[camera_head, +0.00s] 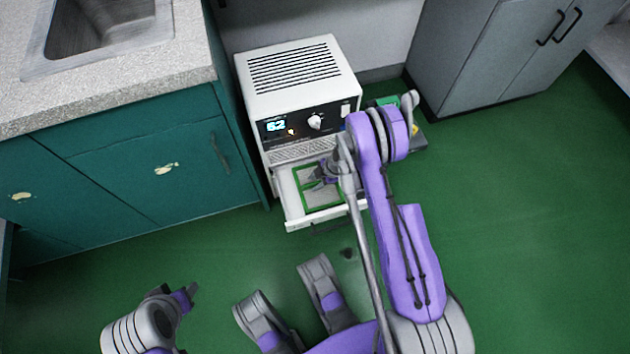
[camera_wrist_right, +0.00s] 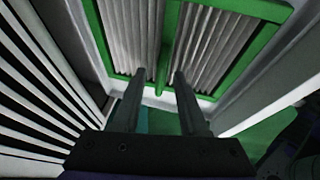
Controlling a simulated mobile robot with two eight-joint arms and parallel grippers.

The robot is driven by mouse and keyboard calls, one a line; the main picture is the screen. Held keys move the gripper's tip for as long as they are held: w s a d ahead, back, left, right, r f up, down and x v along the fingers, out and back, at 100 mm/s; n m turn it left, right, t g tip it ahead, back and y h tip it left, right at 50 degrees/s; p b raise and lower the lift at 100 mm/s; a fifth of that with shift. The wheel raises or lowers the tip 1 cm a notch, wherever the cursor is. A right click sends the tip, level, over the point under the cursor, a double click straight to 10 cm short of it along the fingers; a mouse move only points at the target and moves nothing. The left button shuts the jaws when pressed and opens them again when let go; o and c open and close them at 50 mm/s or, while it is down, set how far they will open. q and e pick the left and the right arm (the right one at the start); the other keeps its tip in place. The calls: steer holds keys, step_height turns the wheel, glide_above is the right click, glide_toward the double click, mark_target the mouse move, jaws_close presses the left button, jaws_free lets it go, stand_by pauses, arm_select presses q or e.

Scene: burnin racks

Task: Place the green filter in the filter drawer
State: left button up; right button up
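The green filter (camera_head: 304,196) has a green frame, a middle bar and pale pleats. It lies within the open white filter drawer (camera_head: 293,215) at the bottom of the white unit. It fills the upper part of the right wrist view (camera_wrist_right: 118,30). My right gripper (camera_head: 318,175) is over the filter. In the right wrist view its two fingers (camera_wrist_right: 160,78) stand apart on either side of the green middle bar, with a gap showing. My left gripper (camera_head: 187,296) is low at the left, far from the drawer; its finger gap is unclear.
The white unit (camera_head: 300,70) has a lit display and a knob. A teal cabinet (camera_head: 150,180) with a sink counter stands close on its left. A low grey tray (camera_head: 420,142) with green and yellow items is partly hidden behind my right arm. Green floor is clear at the right.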

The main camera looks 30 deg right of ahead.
steer(key=shift+r, duration=0.1)
steer(key=p+v, duration=0.3)
steer(key=v, duration=0.9)
step_height(320, 180, up, 9)
steer(key=m, duration=0.3)
glide_above(328, 188)
steer(key=a, duration=0.4)
steer(key=s+a+r+m+h, duration=0.2)
steer(key=s+a+r+m, duration=0.25)
steer(key=r, duration=0.35)
steer(key=s+a+r+m+h, duration=0.1)
steer(key=s+a+r+m, duration=0.1)
steer(key=s+r+m, duration=0.2)
steer(key=s+a+r+m+t, duration=0.1)
steer(key=s+r+m, duration=0.3)
steer(key=s, duration=0.6)
steer(key=shift+s+a+h, duration=0.15)
steer(key=shift+a+h, duration=0.25)
steer(key=shift+a, duration=0.3)
